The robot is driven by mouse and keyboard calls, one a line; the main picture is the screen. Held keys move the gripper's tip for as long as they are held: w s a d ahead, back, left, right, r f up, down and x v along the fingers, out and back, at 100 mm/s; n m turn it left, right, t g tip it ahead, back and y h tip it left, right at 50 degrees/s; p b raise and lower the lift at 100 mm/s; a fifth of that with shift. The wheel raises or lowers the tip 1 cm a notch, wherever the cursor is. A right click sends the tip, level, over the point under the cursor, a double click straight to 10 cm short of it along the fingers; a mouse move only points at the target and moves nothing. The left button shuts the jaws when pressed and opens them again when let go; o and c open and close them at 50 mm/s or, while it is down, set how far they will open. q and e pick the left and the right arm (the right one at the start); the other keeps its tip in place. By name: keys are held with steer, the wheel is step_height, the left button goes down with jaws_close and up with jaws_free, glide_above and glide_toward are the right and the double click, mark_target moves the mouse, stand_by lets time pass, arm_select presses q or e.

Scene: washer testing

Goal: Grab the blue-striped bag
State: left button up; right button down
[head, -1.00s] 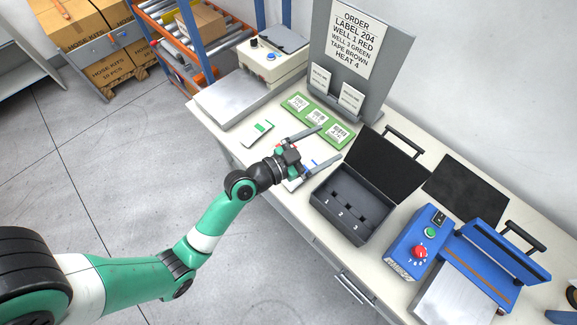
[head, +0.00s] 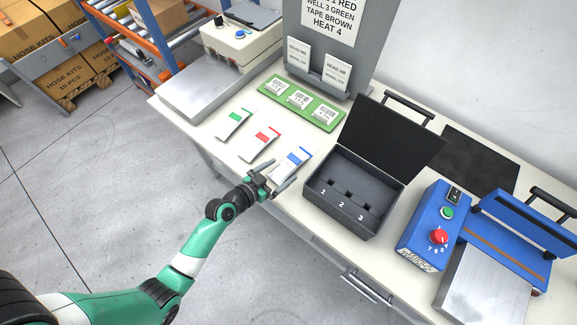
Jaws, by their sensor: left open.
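The blue-striped bag (head: 291,162) is a flat white packet with a blue band, lying on the cream workbench left of the black case. My left gripper (head: 279,181) is open at the near end of this bag, by the bench's front edge. One finger overlaps the bag's near corner in the picture; I cannot tell whether they touch. No bag is held. A red-striped bag (head: 259,143) and a green-striped bag (head: 233,123) lie in a row to its left. My right gripper is not in view.
An open black case (head: 318,204) with numbered wells 1, 2, 3 stands just right of the bag. A blue heat sealer (head: 426,228) is at right, a scale-like machine (head: 245,41) at back left.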

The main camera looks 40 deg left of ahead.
mark_target(287, 165)
arm_select(q)
steer(key=x, duration=0.2)
steer(key=b+x, duration=0.1)
steer(key=x, duration=0.2)
steer(key=shift+w+a, duration=0.15)
steer(key=shift+a, duration=0.1)
steer(key=c, duration=1.5)
steer(key=shift+r, duration=0.6)
steer(key=r+p, duration=0.2)
steer(key=r, duration=0.1)
steer(key=shift+s+d, duration=0.1)
steer(key=shift+s, duration=0.1)
steer(key=r+p, duration=0.1)
steer(key=s+d+r+p, duration=0.1)
steer(key=r, duration=0.1)
steer(key=s+d+r+p, duration=0.1)
steer(key=p, duration=0.1)
steer(key=shift+s+d+r, duration=0.2)
steer(key=shift+s, duration=0.05)
steer(key=shift+s+d+r+p, duration=0.6)
steer(key=shift+s+d+r, duration=0.15)
steer(key=shift+s+d, duration=0.45)
steer(key=shift+s+d+r+p, duration=0.55)
steer(key=shift+s+d+r, duration=0.15)
steer(key=shift+s+d, duration=0.55)
steer(key=shift+s+d+r+p, duration=0.7)
steer(key=shift+s+d, duration=0.3)
steer(key=shift+s, duration=0.35)
